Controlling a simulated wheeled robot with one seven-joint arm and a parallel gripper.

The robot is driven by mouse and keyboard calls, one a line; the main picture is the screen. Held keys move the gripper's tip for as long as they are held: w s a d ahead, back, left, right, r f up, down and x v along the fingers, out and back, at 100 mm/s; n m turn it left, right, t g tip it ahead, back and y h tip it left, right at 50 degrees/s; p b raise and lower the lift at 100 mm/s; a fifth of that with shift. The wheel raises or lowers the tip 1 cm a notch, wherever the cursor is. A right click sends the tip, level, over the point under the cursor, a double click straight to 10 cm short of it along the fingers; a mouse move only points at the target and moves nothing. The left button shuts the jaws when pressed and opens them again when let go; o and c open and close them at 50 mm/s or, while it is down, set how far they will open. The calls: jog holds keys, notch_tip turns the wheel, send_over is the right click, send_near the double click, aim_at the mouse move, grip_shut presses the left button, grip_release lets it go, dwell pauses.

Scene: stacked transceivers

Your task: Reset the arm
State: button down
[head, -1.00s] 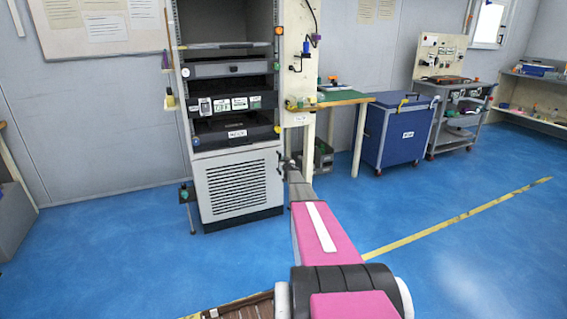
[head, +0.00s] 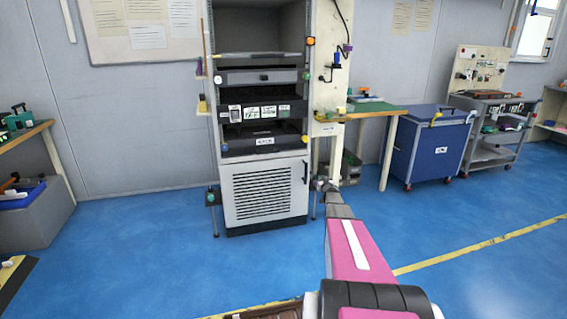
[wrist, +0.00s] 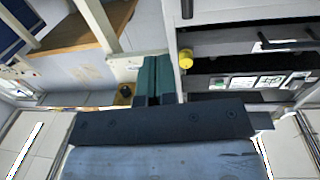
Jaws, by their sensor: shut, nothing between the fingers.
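My arm, pink with a white stripe, reaches forward in the lower right of the head view. Its end with my gripper (head: 322,184) is small there, in front of the rack's right side. In the wrist view, the two dark green fingers of my gripper (wrist: 152,80) lie side by side, closed with nothing between them. The rack (head: 264,190) stands ahead, with a white vented lower door and dark shelf units above. Its shelf fronts (wrist: 245,60) fill the upper right of the wrist view. My fingers appear apart from the rack, though the distance is hard to tell.
A wooden-topped bench (head: 375,108) stands right of the rack, then a blue bin (head: 428,147) and a grey cart (head: 490,150). A grey box (head: 35,220) and another bench (head: 28,136) are at the left. The blue floor (head: 130,260) before the rack is clear.

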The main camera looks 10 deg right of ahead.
jog(key=s+a+r+g, duration=0.1)
jog(key=s+a+g, duration=0.5)
jog(key=s+a, duration=0.6)
jog(key=s+a+r+g, duration=0.1)
jog(key=s+a+g, duration=0.5)
jog(key=s+a, duration=0.6)
jog(key=s+a+r+g+y, duration=0.1)
jog(key=s+a+g, duration=0.5)
jog(key=s, duration=2.2)
jog(key=a+r, duration=0.1)
jog(key=a, duration=0.4)
jog(key=shift+a+n, duration=0.3)
jog(key=shift+a, duration=0.1)
jog(key=shift+s, duration=0.1)
